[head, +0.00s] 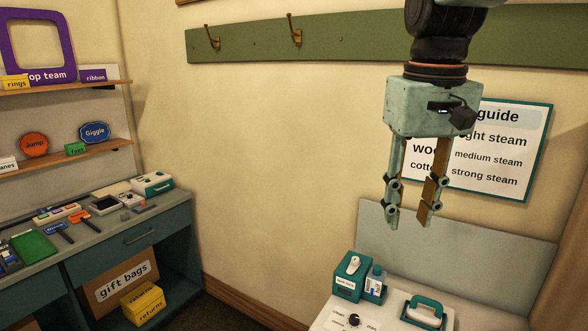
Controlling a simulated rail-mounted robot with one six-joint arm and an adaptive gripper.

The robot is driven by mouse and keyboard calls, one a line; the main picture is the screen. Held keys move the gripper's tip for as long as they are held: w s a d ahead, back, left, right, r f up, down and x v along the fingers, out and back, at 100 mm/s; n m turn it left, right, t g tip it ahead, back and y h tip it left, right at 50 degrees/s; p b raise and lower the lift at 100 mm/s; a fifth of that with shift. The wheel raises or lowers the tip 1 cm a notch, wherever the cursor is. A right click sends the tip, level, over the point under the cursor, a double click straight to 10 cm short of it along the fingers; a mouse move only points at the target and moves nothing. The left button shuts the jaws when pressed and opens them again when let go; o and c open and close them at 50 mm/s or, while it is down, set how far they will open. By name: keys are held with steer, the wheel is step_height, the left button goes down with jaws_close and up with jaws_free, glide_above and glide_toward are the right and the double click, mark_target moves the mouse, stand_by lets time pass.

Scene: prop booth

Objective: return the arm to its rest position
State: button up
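My arm hangs in from the top right of the head view, with my gripper (410,217) pointing straight down. Its two long fingers are parallel and apart, with nothing between them. It is in the air in front of the cream wall and partly covers the steam guide sign (505,150). In the picture it is above the white steam station (380,322) and overlaps the grey back panel (480,255) behind it.
A green rail with hooks (296,38) runs along the wall. A cluttered counter (115,220) and shelves (60,155) stand left.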

steer(key=s+f+t+b, duration=0.1)
steer(key=s+f, duration=0.3)
steer(key=s, duration=0.8)
steer(key=s+f+t+b, duration=0.1)
steer(key=s+f, duration=0.4)
steer(key=s, duration=0.7)
steer(key=shift+s+f+m+t+b, duration=0.25)
steer(key=shift+m+t+b, duration=0.15)
steer(key=shift+b, duration=0.5)
